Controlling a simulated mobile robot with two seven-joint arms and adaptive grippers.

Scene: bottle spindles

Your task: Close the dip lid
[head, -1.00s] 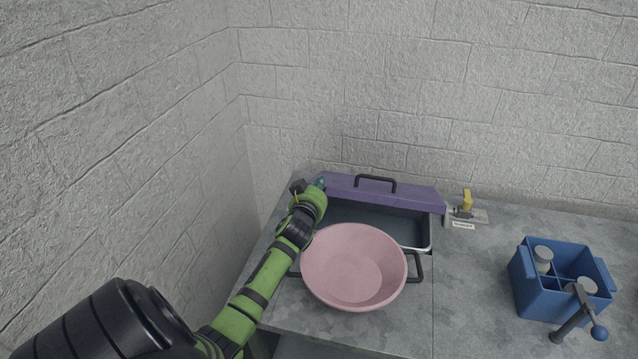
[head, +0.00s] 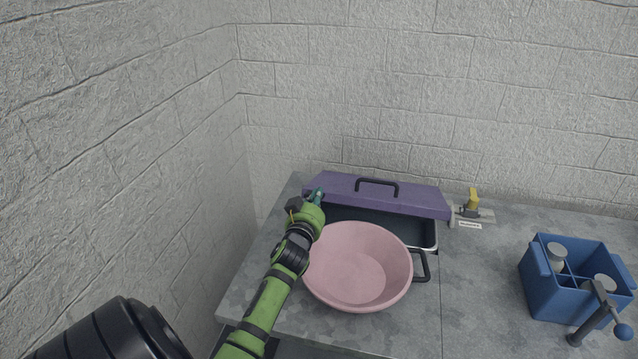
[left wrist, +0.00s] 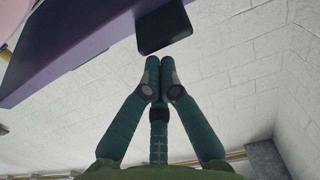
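The purple dip lid (head: 420,203) with a black bar handle (head: 377,183) stands partly open over the back of the dark dip basin (head: 425,233). The front of the basin is uncovered behind a pink bowl. My left gripper (head: 318,194) is at the lid's left end, close to its front edge. In the left wrist view the teal fingers (left wrist: 159,62) are together at the tips with nothing seen between them. A black block (left wrist: 163,28) by the purple lid (left wrist: 85,45) is just beyond them; contact is unclear. My right gripper is out of view.
The pink bowl (head: 358,268) is in front of the basin, close to my left forearm. A yellow-handled valve (head: 473,200) is right of the lid. Walls close in left and behind.

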